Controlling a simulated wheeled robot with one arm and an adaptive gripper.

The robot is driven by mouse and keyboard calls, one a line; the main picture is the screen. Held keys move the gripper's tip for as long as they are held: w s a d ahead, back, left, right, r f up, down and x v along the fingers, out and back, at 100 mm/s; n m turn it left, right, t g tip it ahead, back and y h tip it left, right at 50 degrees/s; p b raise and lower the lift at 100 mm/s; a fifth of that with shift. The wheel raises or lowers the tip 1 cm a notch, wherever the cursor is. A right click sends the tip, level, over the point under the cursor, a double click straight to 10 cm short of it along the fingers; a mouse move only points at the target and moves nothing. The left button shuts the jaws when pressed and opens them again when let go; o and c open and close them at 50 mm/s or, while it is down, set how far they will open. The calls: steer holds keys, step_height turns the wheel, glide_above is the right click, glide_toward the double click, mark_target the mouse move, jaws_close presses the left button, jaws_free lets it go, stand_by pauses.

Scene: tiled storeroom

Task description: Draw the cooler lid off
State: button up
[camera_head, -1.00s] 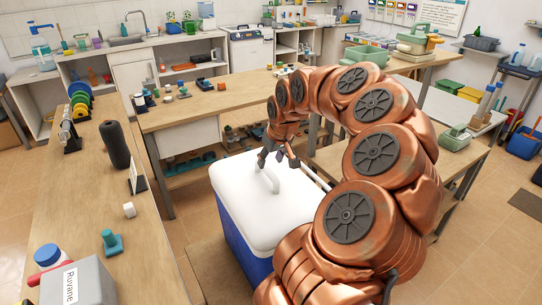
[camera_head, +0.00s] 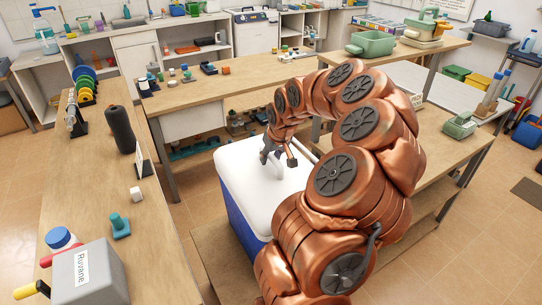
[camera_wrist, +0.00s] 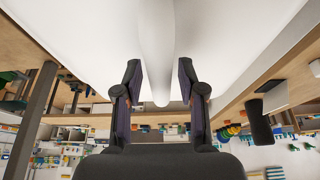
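The cooler has a blue body (camera_head: 238,213) and a white lid (camera_head: 240,180) lying on top of it. A white upright handle (camera_head: 274,169) rises from the lid. My gripper (camera_head: 276,157) is over the lid, right at the handle. In the wrist view my gripper (camera_wrist: 158,75) is open, with one dark finger on each side of the white handle (camera_wrist: 156,45). A narrow gap shows between the handle and each finger. My arm hides the right side of the cooler in the head view.
A wooden bench (camera_head: 90,205) on the left holds a grey box (camera_head: 88,275), a teal stamp-like item (camera_head: 120,225) and a dark cylinder (camera_head: 120,128). A wooden table (camera_head: 215,95) stands behind the cooler. Another table (camera_head: 440,150) is to the right.

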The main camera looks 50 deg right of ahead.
jaws_close()
steer(key=shift+r, duration=0.2)
stand_by(0.3)
steer(key=shift+r+p, duration=0.3)
steer(key=shift+r, duration=1.55)
